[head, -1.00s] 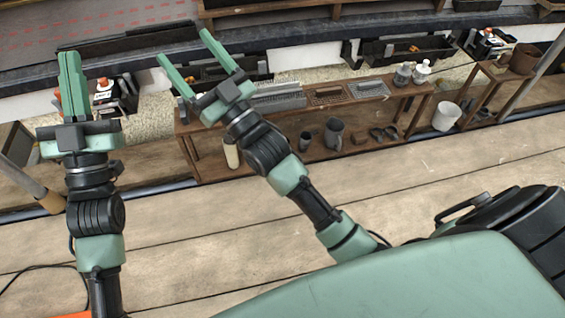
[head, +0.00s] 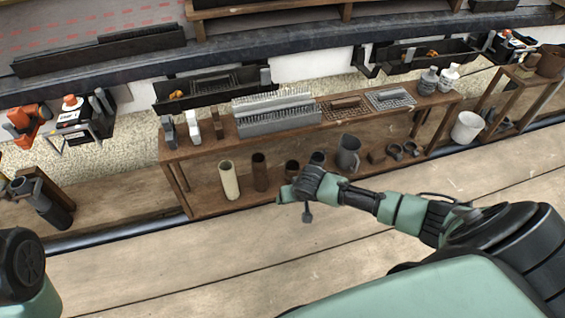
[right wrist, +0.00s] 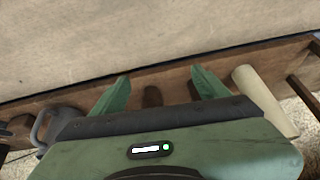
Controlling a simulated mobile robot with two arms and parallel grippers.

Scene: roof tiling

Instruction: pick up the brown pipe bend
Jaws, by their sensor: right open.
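A short brown piece (head: 291,168), likely the pipe bend, stands on the lower shelf between a taller brown pipe (head: 259,172) and a dark grey cup-like piece (head: 317,159). Its exact shape is hard to tell. My right gripper (head: 287,192) is low in front of it, partly covering its base. In the right wrist view, my right gripper (right wrist: 160,86) is open and empty, with a brown piece (right wrist: 152,96) showing between the fingers and apart from them. Of my left arm only a link shows at the lower left; its gripper is out of view.
A cream tube (head: 229,181) stands left of the brown pipes and a grey jug (head: 348,153) to the right. Small dark fittings (head: 394,151) lie further right. The bench's upper shelf (head: 215,153) runs above. A white bucket (head: 467,127) stands on the right. The floor in front is clear.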

